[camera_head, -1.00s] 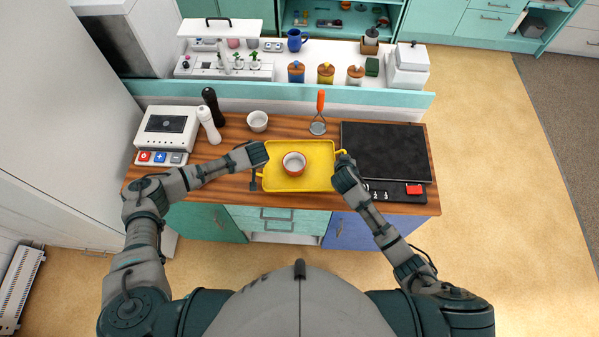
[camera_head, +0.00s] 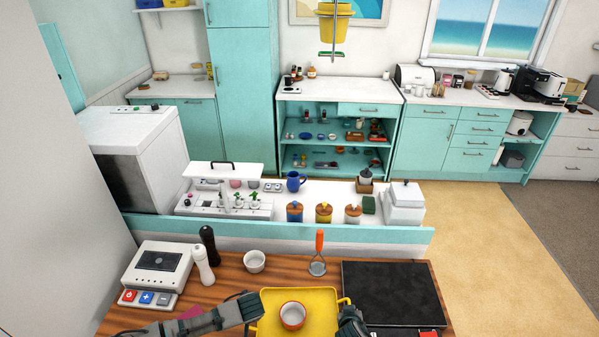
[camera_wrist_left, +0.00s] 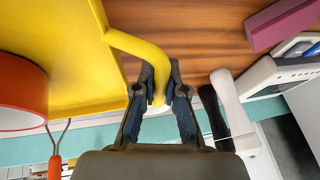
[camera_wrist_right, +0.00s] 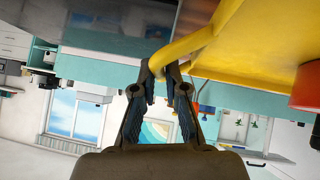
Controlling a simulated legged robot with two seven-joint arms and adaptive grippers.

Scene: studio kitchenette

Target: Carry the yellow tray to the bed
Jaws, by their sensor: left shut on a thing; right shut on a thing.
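The yellow tray (camera_head: 318,300) is at the wooden counter's near side, with a red-and-white bowl (camera_head: 292,316) on it. Its near part is cut off by the lower edge of the head view. My left gripper (camera_wrist_left: 160,92) is shut around the tray's left handle (camera_wrist_left: 145,50). My right gripper (camera_wrist_right: 168,78) is shut around the right handle (camera_wrist_right: 188,43). The tray looks about level. I cannot tell whether it touches the counter or is just above it. The bed is not in view.
A black hob (camera_head: 392,292) lies right of the tray. A masher with an orange handle (camera_head: 319,241), a white bowl (camera_head: 254,261) and two mills (camera_head: 204,264) are behind and left. A white device (camera_head: 158,272) stands far left. Open floor (camera_head: 480,235) lies to the right.

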